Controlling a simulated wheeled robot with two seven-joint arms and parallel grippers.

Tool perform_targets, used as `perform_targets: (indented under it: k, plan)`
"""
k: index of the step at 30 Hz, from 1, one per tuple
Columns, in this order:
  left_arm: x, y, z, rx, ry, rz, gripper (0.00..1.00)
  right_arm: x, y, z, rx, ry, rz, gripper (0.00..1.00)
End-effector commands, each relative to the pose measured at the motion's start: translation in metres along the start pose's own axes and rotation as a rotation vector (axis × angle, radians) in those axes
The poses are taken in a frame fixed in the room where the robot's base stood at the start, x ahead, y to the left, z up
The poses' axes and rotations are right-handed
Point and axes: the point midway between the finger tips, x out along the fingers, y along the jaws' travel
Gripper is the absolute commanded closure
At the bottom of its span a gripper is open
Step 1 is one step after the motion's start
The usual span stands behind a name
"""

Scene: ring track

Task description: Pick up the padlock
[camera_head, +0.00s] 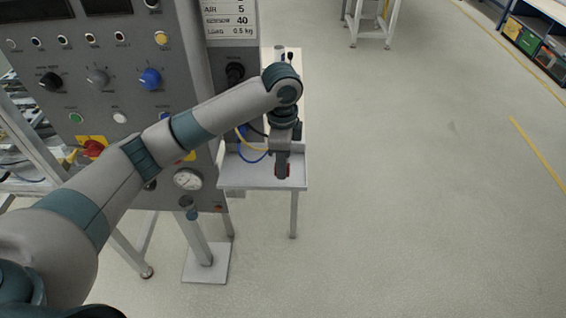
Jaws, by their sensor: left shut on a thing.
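My left arm comes in from the left, and its left gripper (282,172) points down over the grey tray-like shelf (235,176) beside the control panel. The gripper is shut on a small red thing, likely the padlock (289,170), of which only a sliver shows at the right side of the fingers. The rest of it is hidden by the gripper. I cannot tell whether it touches the shelf. My right gripper is not in view.
The grey control panel (110,60) with knobs, buttons and a gauge (187,180) stands at the left, close to my arm. Blue and yellow cables (250,157) lie near the gripper. A stand with a square base (206,272) is below. The floor at right is clear.

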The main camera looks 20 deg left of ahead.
Motion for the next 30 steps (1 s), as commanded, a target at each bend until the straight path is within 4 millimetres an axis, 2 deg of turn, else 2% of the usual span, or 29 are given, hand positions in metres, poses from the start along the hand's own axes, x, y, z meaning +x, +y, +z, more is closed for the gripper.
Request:
perform_targets:
  k: [6,12,30]
  plan:
    - [-0.018,0.030,-0.002,0.002,0.001,-0.002,1.00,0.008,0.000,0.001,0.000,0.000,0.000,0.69]
    - [-0.026,0.044,-0.003,0.000,0.000,-0.001,1.00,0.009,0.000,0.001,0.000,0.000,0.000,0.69]
    - [-0.027,0.046,-0.003,-0.003,0.000,0.000,1.00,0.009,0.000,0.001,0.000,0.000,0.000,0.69]
